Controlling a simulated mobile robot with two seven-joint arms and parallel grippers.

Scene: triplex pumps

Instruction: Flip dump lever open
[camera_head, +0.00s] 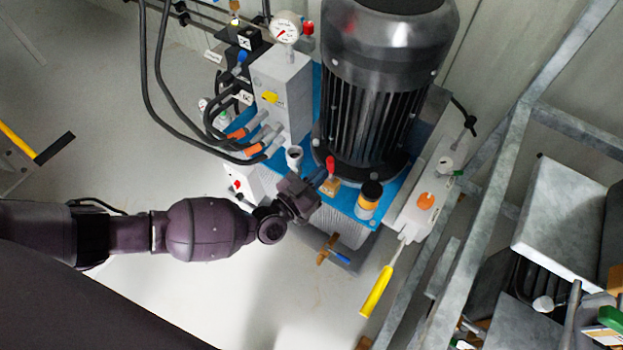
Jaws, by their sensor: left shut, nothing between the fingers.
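My left gripper (318,180) reaches in from the left, over the front of the pump unit's blue top plate (395,192). It is shut, with nothing seen held. Its fingertips are close to a small red-tipped lever (330,163) above a brass fitting (330,187); I cannot tell whether they touch. Below is a brass valve (326,249) with a blue-tipped handle (341,257). A long yellow-handled lever (376,292) slants down from the grey block at the right. No label shows which is the dump lever. My right gripper is out of view.
A large black motor (375,90) stands behind the gripper. A grey valve block (283,90) with black hoses (165,95) is at the left. An orange-and-black capped part (369,198) is just right of the gripper.

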